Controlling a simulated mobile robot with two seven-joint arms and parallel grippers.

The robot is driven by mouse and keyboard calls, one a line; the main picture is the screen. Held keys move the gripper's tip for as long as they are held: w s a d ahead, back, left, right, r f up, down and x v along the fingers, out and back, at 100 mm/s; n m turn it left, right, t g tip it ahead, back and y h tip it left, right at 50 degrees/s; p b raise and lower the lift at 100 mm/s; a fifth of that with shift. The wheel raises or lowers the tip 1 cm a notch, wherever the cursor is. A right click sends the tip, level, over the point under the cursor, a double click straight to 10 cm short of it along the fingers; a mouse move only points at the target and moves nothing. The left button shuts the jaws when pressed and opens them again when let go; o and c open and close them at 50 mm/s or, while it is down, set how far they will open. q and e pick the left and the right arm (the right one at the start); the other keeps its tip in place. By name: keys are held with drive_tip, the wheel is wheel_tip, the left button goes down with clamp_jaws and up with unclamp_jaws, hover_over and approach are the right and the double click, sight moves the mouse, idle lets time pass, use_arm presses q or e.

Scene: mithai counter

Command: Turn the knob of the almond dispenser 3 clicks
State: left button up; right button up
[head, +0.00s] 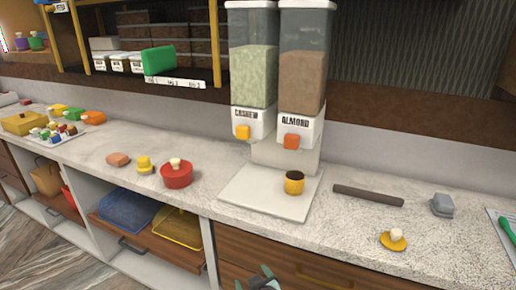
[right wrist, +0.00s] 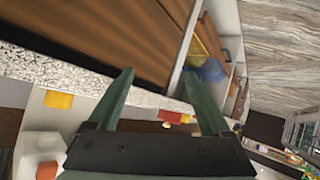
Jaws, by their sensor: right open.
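The almond dispenser (head: 303,75) stands on the counter in the head view, a clear hopper of brown contents over a white body labelled ALMOND. Its orange square knob (head: 291,141) is on the front and looks level. A yellow cup with a dark inside (head: 294,183) stands on the white base plate (head: 250,195) below it. My right gripper (head: 262,283) shows only in part at the bottom edge, in front of and below the counter edge, well away from the knob. In the right wrist view its fingers (right wrist: 163,88) are apart with nothing between them. My left gripper is out of view.
The cashew dispenser (head: 253,75), with a yellow-orange knob (head: 243,132), stands directly left. A red pot (head: 176,174) is left of the plate; a dark bar (head: 368,195) and a yellow knobbed piece (head: 393,240) are right. Counter between them is clear.

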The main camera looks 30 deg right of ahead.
drive_tip(key=w+d+r+m+t+h+b, duration=0.1)
drive_tip(key=w+d+r+m+h, duration=0.2)
drive_tip(key=r, duration=0.4)
drive_tip(key=w+d+r+m+t+h+b, duration=0.1)
drive_tip(key=w+d+r+h, duration=0.1)
drive_tip(key=w+r, duration=0.4)
drive_tip(key=m+g+h+b, duration=0.2)
drive_tip(key=m+h, duration=0.5)
approach(290, 138)
drive_tip(key=shift+t, duration=0.3)
drive_tip(key=p+x, duration=0.2)
drive_tip(key=x, duration=0.7)
drive_tip(key=shift+d+f+p, duration=0.1)
drive_tip(key=shift+d+p, duration=0.25)
drive_tip(key=shift+d, duration=0.05)
clamp_jaws()
